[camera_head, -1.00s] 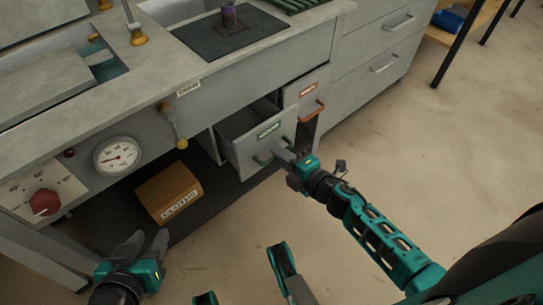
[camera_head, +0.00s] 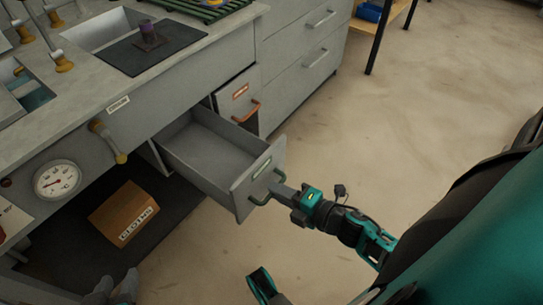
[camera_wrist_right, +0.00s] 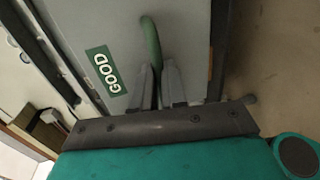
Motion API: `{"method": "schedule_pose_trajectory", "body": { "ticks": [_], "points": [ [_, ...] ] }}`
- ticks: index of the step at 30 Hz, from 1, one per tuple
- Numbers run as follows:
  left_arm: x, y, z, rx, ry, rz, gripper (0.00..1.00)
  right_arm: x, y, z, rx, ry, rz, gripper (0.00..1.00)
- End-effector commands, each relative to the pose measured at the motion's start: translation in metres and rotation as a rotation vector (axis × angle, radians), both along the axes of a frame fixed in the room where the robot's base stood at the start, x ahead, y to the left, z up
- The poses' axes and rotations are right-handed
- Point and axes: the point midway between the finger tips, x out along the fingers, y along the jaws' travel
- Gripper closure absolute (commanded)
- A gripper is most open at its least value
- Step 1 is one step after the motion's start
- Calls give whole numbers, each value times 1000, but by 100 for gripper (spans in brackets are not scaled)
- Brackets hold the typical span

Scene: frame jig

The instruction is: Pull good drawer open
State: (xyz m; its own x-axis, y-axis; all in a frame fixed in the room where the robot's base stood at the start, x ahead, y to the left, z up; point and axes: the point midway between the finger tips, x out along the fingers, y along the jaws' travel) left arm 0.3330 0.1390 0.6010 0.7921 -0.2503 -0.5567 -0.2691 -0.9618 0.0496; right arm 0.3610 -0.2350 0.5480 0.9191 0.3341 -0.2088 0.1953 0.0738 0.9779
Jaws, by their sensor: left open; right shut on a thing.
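The good drawer (camera_head: 221,160) is a grey drawer with a green label and green handle, pulled well out of the bench in the head view. Its inside looks empty. My right gripper (camera_head: 283,191) is shut on the green handle (camera_head: 262,196) at the drawer's front. In the right wrist view the fingers (camera_wrist_right: 158,86) close around the handle (camera_wrist_right: 151,42), beside the green GOOD label (camera_wrist_right: 104,70). My left gripper (camera_head: 115,290) is open and empty at the bottom left edge of the head view, partly cut off.
A cardboard box (camera_head: 124,213) sits on the dark mat below the bench. A gauge (camera_head: 57,180) is on the bench front.

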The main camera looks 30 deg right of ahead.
Motion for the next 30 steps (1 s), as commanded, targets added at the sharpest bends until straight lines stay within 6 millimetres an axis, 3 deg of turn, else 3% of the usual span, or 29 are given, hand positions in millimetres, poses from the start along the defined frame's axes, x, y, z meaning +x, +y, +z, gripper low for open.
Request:
{"method": "schedule_pose_trajectory", "body": {
  "ticks": [11, 12, 19, 30],
  "points": [
    [1, 1, 1, 1, -2, 1, 57, -1, -1, 1, -1, -1, 0, 100],
    [1, 1, 1, 1, -2, 1, 57, -1, -1, 1, -1, -1, 0, 85],
    [1, 1, 1, 1, -2, 1, 57, -1, -1, 0, -1, -1, 0, 63],
    [1, 1, 4, 2, -5, 1, 57, -10, -4, 2, 0, 2, -1, 62]
  ]
}}
